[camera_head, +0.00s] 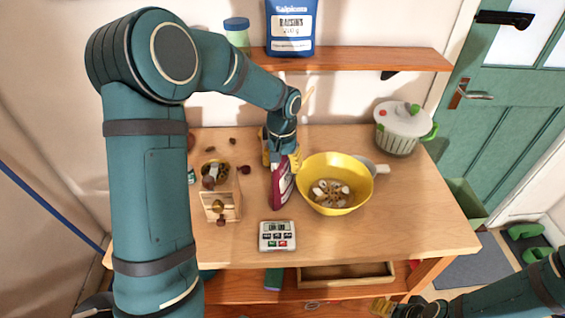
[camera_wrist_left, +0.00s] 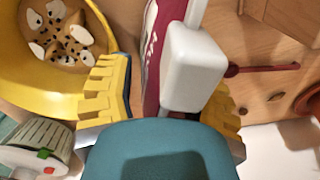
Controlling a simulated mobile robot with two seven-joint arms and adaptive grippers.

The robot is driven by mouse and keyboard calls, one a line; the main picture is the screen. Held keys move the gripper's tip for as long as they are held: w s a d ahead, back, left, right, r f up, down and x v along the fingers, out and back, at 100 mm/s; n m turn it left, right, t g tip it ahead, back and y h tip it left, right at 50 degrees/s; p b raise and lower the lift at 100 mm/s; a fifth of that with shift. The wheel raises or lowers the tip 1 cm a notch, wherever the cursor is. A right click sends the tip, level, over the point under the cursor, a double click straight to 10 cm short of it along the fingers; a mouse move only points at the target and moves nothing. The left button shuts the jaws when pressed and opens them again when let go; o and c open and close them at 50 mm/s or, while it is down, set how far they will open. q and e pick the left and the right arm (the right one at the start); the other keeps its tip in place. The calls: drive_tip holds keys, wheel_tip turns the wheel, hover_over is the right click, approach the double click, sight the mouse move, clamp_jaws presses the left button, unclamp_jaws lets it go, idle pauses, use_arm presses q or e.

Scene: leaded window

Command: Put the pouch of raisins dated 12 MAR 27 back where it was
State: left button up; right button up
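A blue-and-white raisins pouch (camera_head: 290,30) stands upright on the wall shelf; its date is not legible. My left gripper (camera_head: 282,158) is low over the table beside the yellow bowl. A magenta package with a white part (camera_head: 282,186) stands tilted below it. In the left wrist view, that magenta package (camera_wrist_left: 152,60) lies between the yellow fingers of my left gripper (camera_wrist_left: 165,95). A narrow gap shows beside the near finger; the white part partly hides the other finger. My right gripper (camera_head: 385,306) is at the bottom edge, mostly cut off.
The yellow bowl (camera_head: 315,197) holds brown and white pieces. A timer (camera_head: 277,236) lies at the table's front. A small wooden box (camera_head: 222,207) and loose bits are at the left. A white pot (camera_head: 398,130) stands back right. A jar (camera_head: 237,32) is on the shelf (camera_head: 370,59).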

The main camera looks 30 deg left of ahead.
use_arm(q)
drive_tip(key=shift+r, duration=0.2)
wheel_tip(320, 180, up, 11)
drive_tip(key=shift+r+p, duration=0.1)
drive_tip(key=shift+p, duration=0.7)
drive_tip(key=shift+o, duration=1.1)
drive_tip(key=shift+r, duration=0.2)
drive_tip(key=shift+s+r+t+b, duration=0.4)
drive_tip(key=shift+r+b, duration=0.05)
drive_tip(key=shift+b, duration=0.05)
drive_tip(key=f+t+b, duration=0.1)
drive_tip(key=f, duration=0.1)
drive_tip(key=f+b, duration=0.1)
drive_tip(key=f+t+b, duration=0.1)
drive_tip(key=f, duration=0.1)
drive_tip(key=shift+s+d+f+t+y, duration=0.15)
drive_tip(key=shift+d+f+t+y, duration=0.15)
drive_tip(key=shift+d, duration=0.05)
drive_tip(key=shift+a+b+x, duration=0.15)
drive_tip(key=shift+b+x, duration=0.1)
drive_tip(key=shift+x, duration=1.1)
drive_tip(key=shift+a+b+x, duration=0.15)
drive_tip(key=shift+b+x, duration=0.1)
drive_tip(key=shift+x, duration=1.1)
drive_tip(key=shift+r, duration=0.1)
clamp_jaws()
